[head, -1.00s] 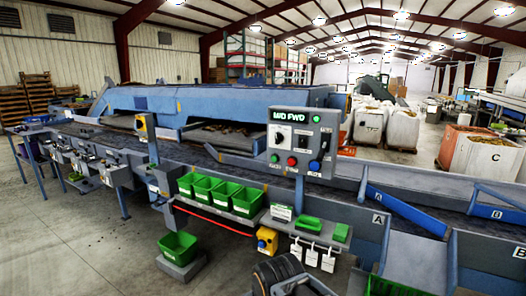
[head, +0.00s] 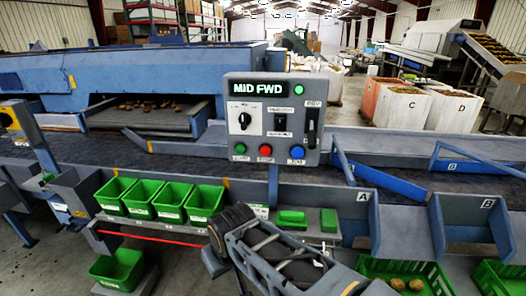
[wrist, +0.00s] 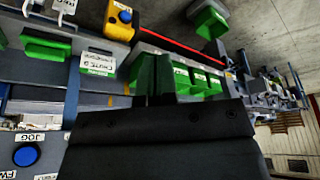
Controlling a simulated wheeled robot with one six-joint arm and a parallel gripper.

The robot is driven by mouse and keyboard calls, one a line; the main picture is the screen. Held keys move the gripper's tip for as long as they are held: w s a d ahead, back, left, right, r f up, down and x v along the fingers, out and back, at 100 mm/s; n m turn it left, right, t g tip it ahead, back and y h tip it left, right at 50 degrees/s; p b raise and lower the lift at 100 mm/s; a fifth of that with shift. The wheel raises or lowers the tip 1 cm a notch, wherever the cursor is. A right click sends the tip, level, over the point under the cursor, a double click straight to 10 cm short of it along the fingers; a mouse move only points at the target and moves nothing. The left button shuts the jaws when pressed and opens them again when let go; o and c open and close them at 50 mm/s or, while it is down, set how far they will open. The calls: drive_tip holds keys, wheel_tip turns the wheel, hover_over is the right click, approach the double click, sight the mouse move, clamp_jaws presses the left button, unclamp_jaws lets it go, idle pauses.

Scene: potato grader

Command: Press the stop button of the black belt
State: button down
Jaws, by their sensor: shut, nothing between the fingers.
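A grey control panel (head: 272,120) with a lit "MID FWD" display stands on a post in front of the black belt (head: 390,160). Along its lower edge are a green start button (head: 240,149), the red stop button (head: 265,150) and a blue jog button (head: 297,152). My gripper (wrist: 154,78) is shut and empty in the wrist view, with its dark body across the bottom. The wrist view is turned upside down; the blue jog button (wrist: 27,155) shows at its lower left, and the red stop button cannot be made out there. My gripper is apart from the panel.
Green bins (head: 160,198) sit on a shelf left of the panel's post. Green boxes (head: 291,217) lie on the shelf under the panel. Blue chutes marked A (head: 362,197) and B (head: 487,204) stand to the right. A yellow box (wrist: 118,18) shows in the wrist view.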

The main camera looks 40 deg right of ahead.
sight(264, 156)
drive_tip(key=w+d+r+m+t+y+b, duration=0.35)
drive_tip(key=w+m+t+y, duration=0.25)
drive_tip(key=w+m, duration=0.6)
drive_tip(key=d+r+m+t+h, duration=0.2)
drive_tip(key=d+r+m+t, duration=0.1)
drive_tip(key=d+m, duration=0.4)
drive_tip(key=w+d+r+m+t+h, duration=0.1)
drive_tip(key=d+r+m+t+h, duration=0.2)
drive_tip(key=d+m, duration=0.4)
drive_tip(key=shift+d+r+t+b, duration=0.15)
drive_tip(key=shift+d+t+b, duration=0.25)
drive_tip(key=shift+d+t, duration=0.5)
drive_tip(key=shift+w+d, duration=0.15)
drive_tip(key=shift+d, duration=0.05)
drive_tip(key=shift+w+d+p, duration=0.65)
drive_tip(key=shift+w+d, duration=2.4)
drive_tip(key=shift+w, duration=0.1)
drive_tip(key=shift+w+d, duration=0.1)
drive_tip(key=shift+w, duration=0.05)
